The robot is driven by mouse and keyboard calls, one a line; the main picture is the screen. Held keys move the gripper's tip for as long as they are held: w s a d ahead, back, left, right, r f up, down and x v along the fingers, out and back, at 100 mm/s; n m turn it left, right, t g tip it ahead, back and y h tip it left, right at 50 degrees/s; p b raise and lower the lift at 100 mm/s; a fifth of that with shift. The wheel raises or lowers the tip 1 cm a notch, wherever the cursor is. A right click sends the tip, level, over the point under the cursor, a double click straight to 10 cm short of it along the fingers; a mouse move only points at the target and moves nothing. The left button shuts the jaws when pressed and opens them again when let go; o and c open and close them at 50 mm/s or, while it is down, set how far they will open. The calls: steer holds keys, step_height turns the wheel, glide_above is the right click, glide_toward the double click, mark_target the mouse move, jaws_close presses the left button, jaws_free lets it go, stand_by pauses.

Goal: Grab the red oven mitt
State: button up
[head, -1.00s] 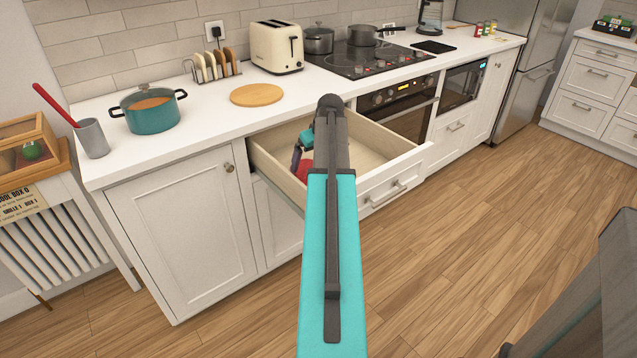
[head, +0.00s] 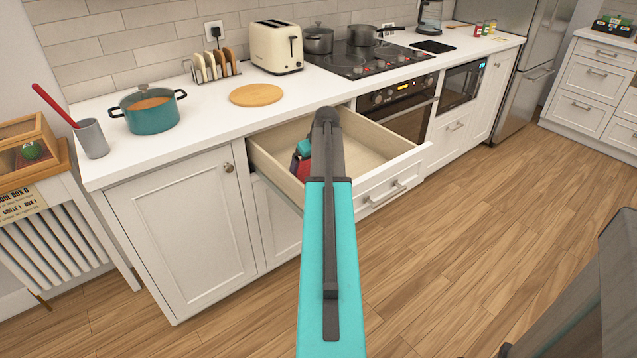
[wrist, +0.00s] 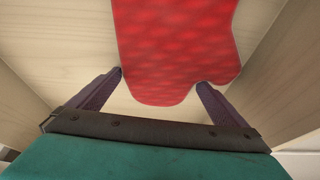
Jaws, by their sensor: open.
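The red oven mitt (wrist: 170,45) lies on the pale wooden floor of the open drawer (head: 375,160). In the wrist view its lower end reaches between the two dark fingers of my gripper (wrist: 160,80). The fingers are spread, one at each side of the mitt's end, and are not closed on it. The mitt's upper part runs out of the wrist view. In the head view only a bit of red mitt (head: 303,168) shows at the drawer's left side, and my arm hides the rest. My gripper (head: 299,160) shows partly there, inside the drawer.
The drawer's walls stand close around my gripper. The white counter (head: 215,115) is above and behind it, with a teal pot (head: 152,113), a round wooden board (head: 256,95) and a cream toaster (head: 276,47).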

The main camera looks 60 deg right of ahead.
steer(key=c, duration=1.1)
steer(key=shift+r, duration=0.1)
steer(key=shift+c, duration=0.2)
step_height(320, 180, up, 18)
stand_by(0.5)
